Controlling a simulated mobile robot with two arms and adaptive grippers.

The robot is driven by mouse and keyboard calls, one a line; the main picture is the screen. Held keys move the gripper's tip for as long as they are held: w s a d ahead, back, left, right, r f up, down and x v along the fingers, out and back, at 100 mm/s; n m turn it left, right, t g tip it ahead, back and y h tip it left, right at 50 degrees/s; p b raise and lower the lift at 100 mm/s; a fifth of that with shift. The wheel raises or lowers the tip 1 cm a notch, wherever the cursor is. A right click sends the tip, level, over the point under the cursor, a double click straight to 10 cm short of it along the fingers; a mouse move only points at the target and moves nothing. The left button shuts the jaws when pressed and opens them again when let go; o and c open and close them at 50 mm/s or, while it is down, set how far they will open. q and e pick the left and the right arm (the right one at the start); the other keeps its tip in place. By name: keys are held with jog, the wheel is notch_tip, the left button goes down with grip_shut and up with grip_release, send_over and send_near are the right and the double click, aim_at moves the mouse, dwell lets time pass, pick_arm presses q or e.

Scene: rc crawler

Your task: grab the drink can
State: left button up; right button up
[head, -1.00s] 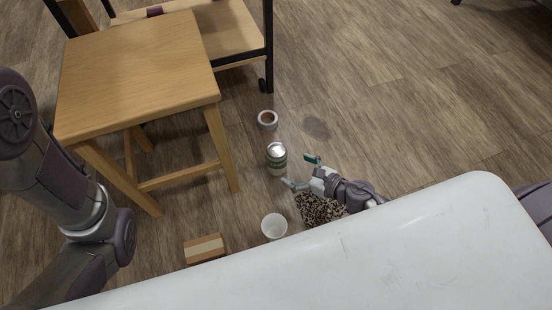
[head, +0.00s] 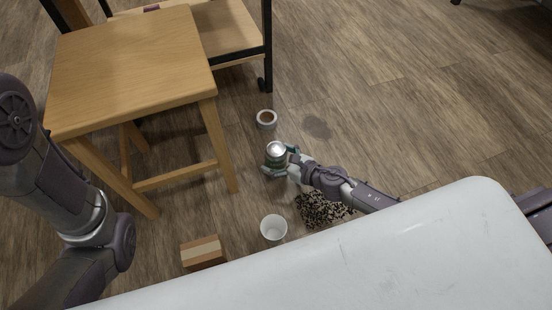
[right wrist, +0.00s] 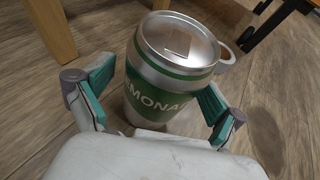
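The drink can (head: 275,151) is silver with a green band and stands upright on the wood floor. In the right wrist view the can (right wrist: 175,70) shows lettering that reads in part "MONA". My right gripper (head: 281,161) reaches the can from the right, with its fingers on either side of it. In the right wrist view the gripper (right wrist: 150,95) has its teal pads spread around the can; the left pad shows a gap, the right pad is close to or touching it. My left arm shows at the left edge of the head view, but its gripper is out of view.
A white cup (head: 273,228), a cardboard box (head: 203,252) and a dark speckled item (head: 322,209) are nearer. A wooden stool (head: 135,70) stands left. Floor to the right is clear.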

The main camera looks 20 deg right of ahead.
jog(key=c, duration=0.7)
